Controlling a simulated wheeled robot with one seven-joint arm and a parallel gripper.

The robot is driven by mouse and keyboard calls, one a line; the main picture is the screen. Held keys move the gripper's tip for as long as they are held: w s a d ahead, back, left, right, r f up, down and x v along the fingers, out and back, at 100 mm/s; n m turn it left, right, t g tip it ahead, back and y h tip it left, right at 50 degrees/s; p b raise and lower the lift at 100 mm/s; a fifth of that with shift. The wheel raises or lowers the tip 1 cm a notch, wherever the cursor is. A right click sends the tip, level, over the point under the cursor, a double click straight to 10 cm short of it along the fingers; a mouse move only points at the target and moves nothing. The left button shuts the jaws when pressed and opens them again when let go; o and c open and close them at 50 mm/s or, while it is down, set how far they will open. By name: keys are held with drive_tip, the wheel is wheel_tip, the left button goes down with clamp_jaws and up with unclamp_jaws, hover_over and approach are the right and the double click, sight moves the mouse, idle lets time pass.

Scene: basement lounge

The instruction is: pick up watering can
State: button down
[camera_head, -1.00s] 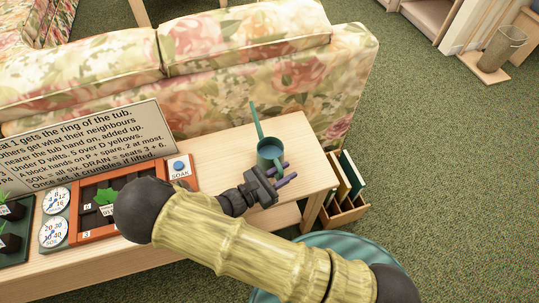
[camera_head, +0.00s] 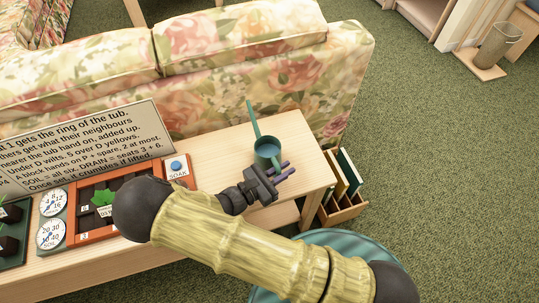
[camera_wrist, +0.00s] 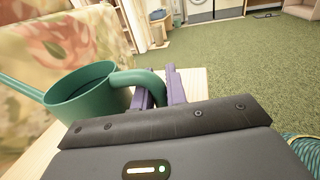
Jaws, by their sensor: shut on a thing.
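The watering can (camera_head: 266,150) is teal green with a long spout that points up toward the sofa in the head view. It is at the right end of the wooden table. In the wrist view the can (camera_wrist: 85,103) is at the left, with its round open top showing and its curved handle (camera_wrist: 138,79) reaching right. My gripper (camera_head: 284,170) is at the handle, its purple fingers (camera_wrist: 160,88) shut on it. Whether the can's base touches the table cannot be told.
The wooden table (camera_head: 228,152) holds a sign (camera_head: 95,140), a framed planter board, dials and a SOAK button (camera_head: 177,168) to the left. A floral sofa (camera_head: 250,80) stands directly behind. A wooden rack (camera_head: 343,205) is on the floor at the right. Green carpet there is open.

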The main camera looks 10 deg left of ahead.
wheel_tip(320, 180, up, 10)
drive_tip(key=p, duration=0.2)
drive_tip(key=shift+p, duration=0.35)
drive_tip(key=c, duration=2.1)
unclamp_jaws()
clamp_jaws()
